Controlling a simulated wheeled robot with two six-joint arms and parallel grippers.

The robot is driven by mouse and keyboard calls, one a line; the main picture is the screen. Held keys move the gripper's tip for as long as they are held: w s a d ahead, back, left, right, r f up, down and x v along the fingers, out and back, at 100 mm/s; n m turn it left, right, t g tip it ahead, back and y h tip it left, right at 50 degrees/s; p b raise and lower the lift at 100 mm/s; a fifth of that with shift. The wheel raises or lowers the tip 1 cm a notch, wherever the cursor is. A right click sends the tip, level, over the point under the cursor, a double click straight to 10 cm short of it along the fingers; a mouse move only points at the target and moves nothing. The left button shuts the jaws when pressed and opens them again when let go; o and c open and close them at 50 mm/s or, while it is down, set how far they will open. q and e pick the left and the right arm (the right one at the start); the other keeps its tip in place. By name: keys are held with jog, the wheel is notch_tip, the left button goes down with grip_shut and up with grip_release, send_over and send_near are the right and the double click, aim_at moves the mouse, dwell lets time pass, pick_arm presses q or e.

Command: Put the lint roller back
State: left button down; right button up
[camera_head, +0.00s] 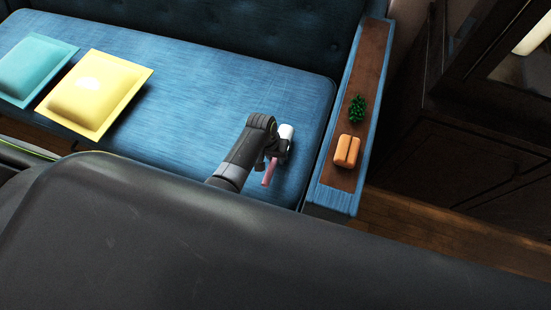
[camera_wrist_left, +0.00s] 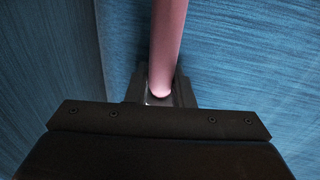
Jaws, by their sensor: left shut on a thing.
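The lint roller (camera_head: 286,131) has a white head and a pink handle. It shows in the head view at the right end of the blue sofa seat. My left gripper (camera_head: 274,155) is shut on it, with the white head on the far side and the pink handle pointing toward me. In the left wrist view the pink handle (camera_wrist_left: 168,45) runs up from between the fingers of my left gripper (camera_wrist_left: 160,92), with blue fabric behind it. I cannot tell how far the roller is above the seat. My right gripper is not in view.
The blue sofa seat (camera_head: 210,95) is clear in the middle. A yellow cushion (camera_head: 95,95) and a teal cushion (camera_head: 35,68) lie at its left. The right armrest has a wooden top (camera_head: 368,62) holding a green bumpy object (camera_head: 357,109) and an orange block (camera_head: 346,151). A dark cabinet (camera_head: 455,145) stands beyond.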

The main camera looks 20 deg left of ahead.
pick_arm(q)
jog(key=shift+f, duration=0.4)
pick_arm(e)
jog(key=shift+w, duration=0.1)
pick_arm(q)
jog(key=shift+f, duration=0.1)
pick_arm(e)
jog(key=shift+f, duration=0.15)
pick_arm(q)
jog(key=c, duration=1.3)
grip_release()
jog(key=shift+o, duration=0.2)
jog(key=shift+r, duration=0.35)
notch_tip(320, 180, up, 11)
jog(key=a+p, duration=0.2)
jog(key=p, duration=0.2)
jog(key=shift+s+r, duration=0.15)
jog(key=shift+s, duration=0.15)
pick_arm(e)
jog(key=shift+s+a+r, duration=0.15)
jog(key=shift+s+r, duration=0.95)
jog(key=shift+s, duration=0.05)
